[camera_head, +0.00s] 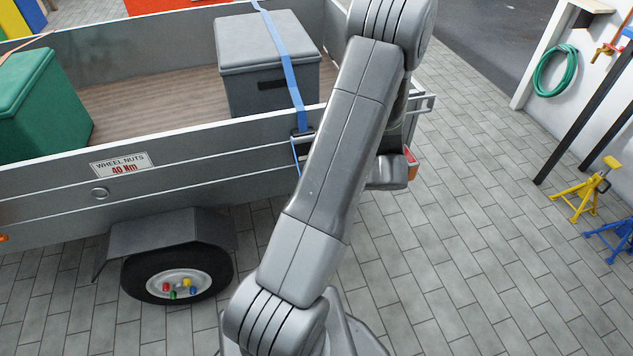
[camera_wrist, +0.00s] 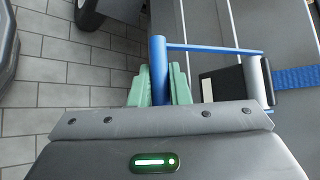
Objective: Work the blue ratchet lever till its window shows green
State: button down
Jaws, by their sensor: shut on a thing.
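In the wrist view the blue lever (camera_wrist: 211,49) has a thick upright grip bar and a thin arm running right to the ratchet. My gripper (camera_wrist: 159,86) has pale green fingers, one on each side of the grip bar, and is shut on it. The ratchet body (camera_wrist: 232,88) is dark, with a pale strip on its left side. I cannot tell whether that strip is the window, and no green shows there. In the head view the blue strap (camera_head: 283,62) runs over a grey box to the ratchet on the trailer's side; my arm hides my gripper.
The grey trailer (camera_head: 200,174) carries the lidded grey box (camera_head: 240,95) and a green box (camera_head: 30,110). Its wheel (camera_head: 140,277) has coloured nuts. A yellow stand (camera_head: 583,192) and a green hose (camera_head: 545,80) are at right. Paved floor between is clear.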

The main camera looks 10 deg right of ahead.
jog(key=shift+r, duration=0.1)
dwell(0.3)
jog(key=c, duration=1.4)
grip_release()
jog(key=shift+o, duration=0.2)
jog(key=shift+d, duration=0.1)
jog(key=p+v, duration=0.2)
jog(key=v, duration=1.1)
jog(key=shift+s+d+r, duration=0.2)
jog(key=shift+s+r, duration=0.05)
